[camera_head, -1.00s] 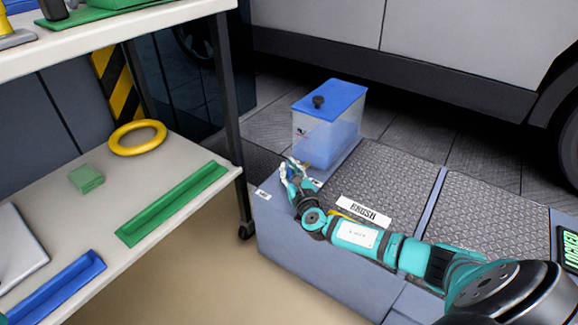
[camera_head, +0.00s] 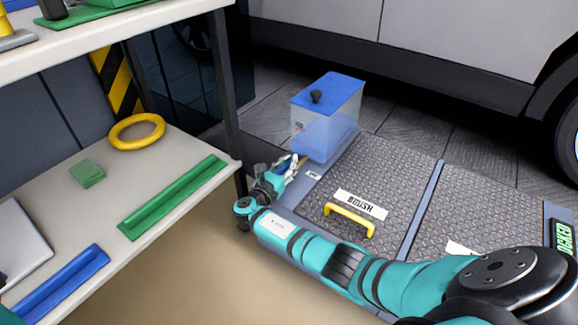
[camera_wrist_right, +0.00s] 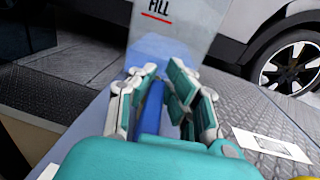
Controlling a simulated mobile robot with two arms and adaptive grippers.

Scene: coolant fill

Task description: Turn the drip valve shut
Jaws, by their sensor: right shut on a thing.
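The clear coolant tank (camera_head: 328,125), with a blue lid and blue liquid inside, stands on the raised deck. The drip valve (camera_head: 302,161) is low on the tank's near side, a small brass-coloured spot mostly hidden by my fingers. My right gripper (camera_head: 291,165) reaches it from the lower left. In the right wrist view, the valve's blue lever (camera_wrist_right: 150,107) lies between the pads of my right gripper (camera_wrist_right: 162,88), which is shut on it. The lever's pivot is hidden there. My left gripper is out of view.
A yellow handle (camera_head: 349,218) rises from the tread-plate deck beside the BRUSH label (camera_head: 361,204). A bench (camera_head: 60,225) with a yellow ring (camera_head: 137,133) and green and blue trays stands at the left. A vehicle (camera_head: 420,45) is behind the tank.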

